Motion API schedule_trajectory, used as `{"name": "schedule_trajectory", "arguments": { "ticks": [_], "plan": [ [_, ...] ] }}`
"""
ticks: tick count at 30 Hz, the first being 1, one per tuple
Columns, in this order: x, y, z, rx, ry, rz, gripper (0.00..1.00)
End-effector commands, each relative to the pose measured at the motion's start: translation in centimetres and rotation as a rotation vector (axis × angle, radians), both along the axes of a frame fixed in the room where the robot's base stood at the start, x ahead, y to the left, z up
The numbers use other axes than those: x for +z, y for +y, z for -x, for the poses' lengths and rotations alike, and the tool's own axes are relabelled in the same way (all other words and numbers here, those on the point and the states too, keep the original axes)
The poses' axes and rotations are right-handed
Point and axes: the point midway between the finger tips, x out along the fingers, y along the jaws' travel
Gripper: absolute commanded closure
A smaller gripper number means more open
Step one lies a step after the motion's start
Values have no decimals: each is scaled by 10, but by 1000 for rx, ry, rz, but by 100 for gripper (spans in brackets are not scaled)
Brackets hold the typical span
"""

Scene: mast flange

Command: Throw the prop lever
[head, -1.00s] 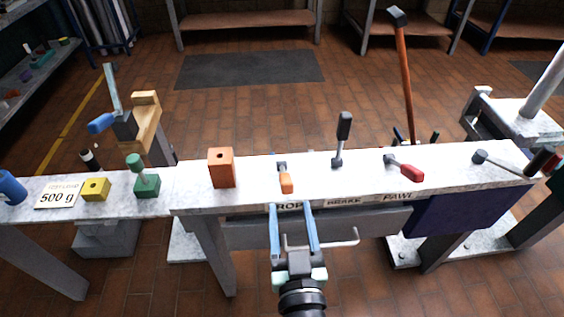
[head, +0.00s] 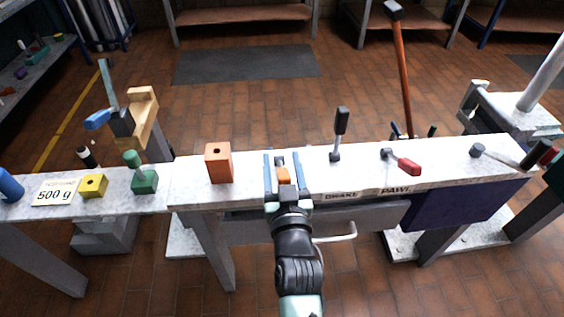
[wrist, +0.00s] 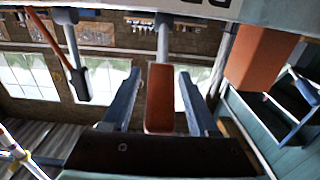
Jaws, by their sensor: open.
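The prop lever has an orange grip (head: 283,175) and a dark pivot at the bench's front edge, left of the brake lever (head: 341,133). My gripper (head: 283,160) is open, its two blue fingers on either side of the orange grip. In the wrist view the orange grip (wrist: 159,100) lies between the open fingers (wrist: 158,85), with a visible gap on both sides. The PROP label is hidden behind my gripper in the head view.
An orange block (head: 218,164) stands close to the left of my gripper. The red-gripped pawl lever (head: 408,166) lies further right. A white bent rod (head: 340,235) sticks out below the bench front. Green (head: 143,180) and yellow (head: 93,185) blocks sit further left.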

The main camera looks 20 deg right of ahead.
Motion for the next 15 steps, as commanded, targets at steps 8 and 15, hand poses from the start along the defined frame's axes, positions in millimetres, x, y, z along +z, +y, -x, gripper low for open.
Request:
{"name": "schedule_trajectory", "arguments": {
  "ticks": [8,15],
  "plan": [
    [0,0,0,0,0,0,69],
    [0,0,0,0,0,0,100]
  ]
}}
